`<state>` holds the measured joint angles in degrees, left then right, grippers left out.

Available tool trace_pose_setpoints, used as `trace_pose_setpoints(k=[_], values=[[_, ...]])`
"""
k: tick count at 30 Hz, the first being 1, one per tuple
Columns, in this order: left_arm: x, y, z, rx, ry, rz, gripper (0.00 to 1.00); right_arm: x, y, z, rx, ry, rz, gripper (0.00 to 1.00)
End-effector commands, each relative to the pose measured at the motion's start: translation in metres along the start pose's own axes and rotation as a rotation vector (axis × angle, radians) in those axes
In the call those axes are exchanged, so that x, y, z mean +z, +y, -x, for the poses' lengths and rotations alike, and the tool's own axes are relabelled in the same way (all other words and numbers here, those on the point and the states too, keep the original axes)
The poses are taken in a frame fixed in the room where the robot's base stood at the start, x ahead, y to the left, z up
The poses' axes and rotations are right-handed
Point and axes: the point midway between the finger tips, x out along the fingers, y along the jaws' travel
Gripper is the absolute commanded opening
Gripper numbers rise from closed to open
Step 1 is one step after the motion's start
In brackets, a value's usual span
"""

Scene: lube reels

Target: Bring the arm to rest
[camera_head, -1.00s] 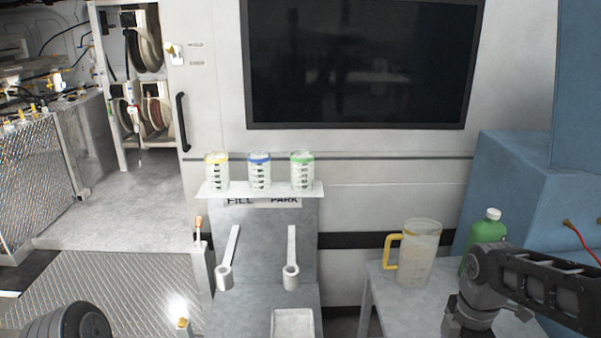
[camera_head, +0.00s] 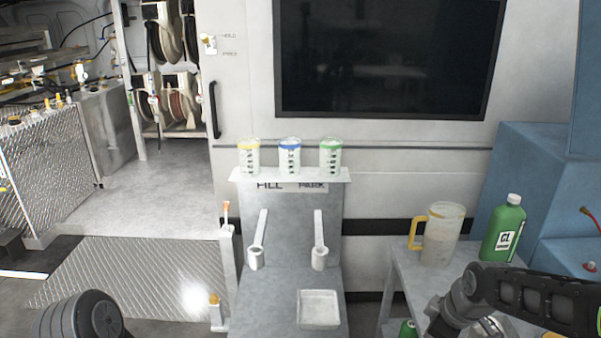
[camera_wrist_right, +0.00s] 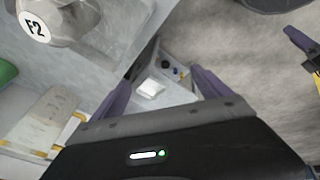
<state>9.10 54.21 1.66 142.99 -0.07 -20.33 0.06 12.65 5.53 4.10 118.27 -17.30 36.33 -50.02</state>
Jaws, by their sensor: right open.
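My right arm comes in at the lower right of the head view, in front of a grey side table (camera_head: 400,270). In the right wrist view my right gripper (camera_wrist_right: 163,78) has its two purple fingers spread, with nothing held between them. Of my left arm, only a dark rounded link shows at the lower left of the head view; the left gripper is out of view.
A yellow-handled jug (camera_head: 440,235) and a green bottle (camera_head: 503,228) stand on the side table, close to my right arm. Yellow-, blue- and green-rimmed cups (camera_head: 290,160) stand on the shelf. A grey tray (camera_head: 319,309) lies below. A blue cabinet (camera_head: 520,160) stands at right.

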Motion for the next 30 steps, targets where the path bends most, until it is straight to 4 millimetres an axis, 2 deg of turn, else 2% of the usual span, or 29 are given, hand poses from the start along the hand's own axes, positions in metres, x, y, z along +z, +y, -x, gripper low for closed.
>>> trace_pose_setpoints(k=[5,8,9,13,15,18,21,24,30], values=[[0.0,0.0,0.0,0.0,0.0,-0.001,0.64,-0.026,-0.039,-0.073,-0.032,0.121,-0.366,0.87],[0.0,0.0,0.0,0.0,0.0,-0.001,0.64,-0.03,-0.09,-0.13,-0.095,0.161,-0.658,0.87],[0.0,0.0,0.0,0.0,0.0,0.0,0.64,-0.026,-0.116,-0.151,-0.123,0.16,-0.774,0.87],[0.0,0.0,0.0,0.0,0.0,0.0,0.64,0.001,-0.203,-0.2,-0.199,0.089,-1.043,0.87],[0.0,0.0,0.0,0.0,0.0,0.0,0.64,0.02,-0.246,-0.214,-0.232,0.026,-1.1,0.87],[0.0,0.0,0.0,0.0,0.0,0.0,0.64,0.043,-0.296,-0.222,-0.283,-0.067,-1.101,0.87],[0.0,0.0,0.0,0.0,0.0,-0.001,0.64,0.058,-0.329,-0.224,-0.324,-0.136,-1.089,0.87],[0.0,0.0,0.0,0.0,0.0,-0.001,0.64,0.065,-0.345,-0.226,-0.344,-0.168,-1.079,0.87],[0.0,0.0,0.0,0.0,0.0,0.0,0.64,0.065,-0.347,-0.227,-0.348,-0.172,-1.074,0.87]])
